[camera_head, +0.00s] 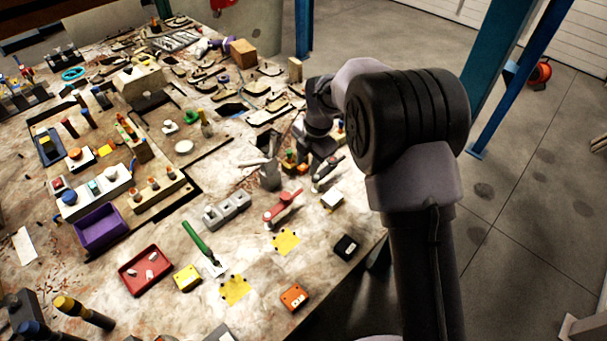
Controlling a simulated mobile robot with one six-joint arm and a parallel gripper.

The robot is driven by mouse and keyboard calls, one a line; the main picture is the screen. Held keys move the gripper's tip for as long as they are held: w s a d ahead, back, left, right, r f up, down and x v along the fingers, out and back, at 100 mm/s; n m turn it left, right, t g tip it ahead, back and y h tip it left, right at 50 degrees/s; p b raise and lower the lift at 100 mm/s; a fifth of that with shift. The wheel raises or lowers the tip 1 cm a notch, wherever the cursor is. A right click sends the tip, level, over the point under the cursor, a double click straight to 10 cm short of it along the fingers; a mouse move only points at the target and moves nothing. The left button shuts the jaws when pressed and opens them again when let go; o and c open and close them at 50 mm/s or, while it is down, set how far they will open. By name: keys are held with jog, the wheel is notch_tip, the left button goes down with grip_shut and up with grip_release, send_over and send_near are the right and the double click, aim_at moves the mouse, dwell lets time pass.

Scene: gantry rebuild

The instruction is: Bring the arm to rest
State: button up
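My arm rises from the bottom right of the head view, bends at a large dark joint, and reaches left over the right edge of the workbench (205,290). Its wrist and my gripper (318,146) are small and dark, low over the bench beside several small items. The fingers blend into the clutter behind them, so I cannot tell whether they are open or shut, or whether they hold anything.
Near my gripper are a grey cup (270,177), a red-handled tool (283,206) and a white block (332,200). A red tray (146,270) and purple bin (100,228) stand further left. Blue posts (510,80) stand right of my arm; open floor (535,215) lies beyond the bench.

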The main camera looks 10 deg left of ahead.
jog(key=shift+s+d+r, duration=0.1)
jog(key=shift+r, duration=0.65)
jog(key=shift+s+d+r, duration=0.1)
jog(key=shift+r, duration=0.6)
jog(key=s+d+r+m+t+b, duration=0.2)
jog(key=s+d+r+m+b, duration=0.7)
jog(key=s+d+m, duration=0.6)
jog(key=s+d+f+m+t+b, duration=0.1)
jog(key=s+f+m+b, duration=0.1)
jog(key=s+m, duration=0.6)
jog(key=s+d+f+m+t+b, duration=0.1)
jog(key=s+f+m+b, duration=0.2)
jog(key=s+m, duration=0.5)
jog(key=shift+s+f+m+b, duration=0.2)
jog(key=shift+m+b, duration=0.35)
jog(key=shift+m, duration=0.45)
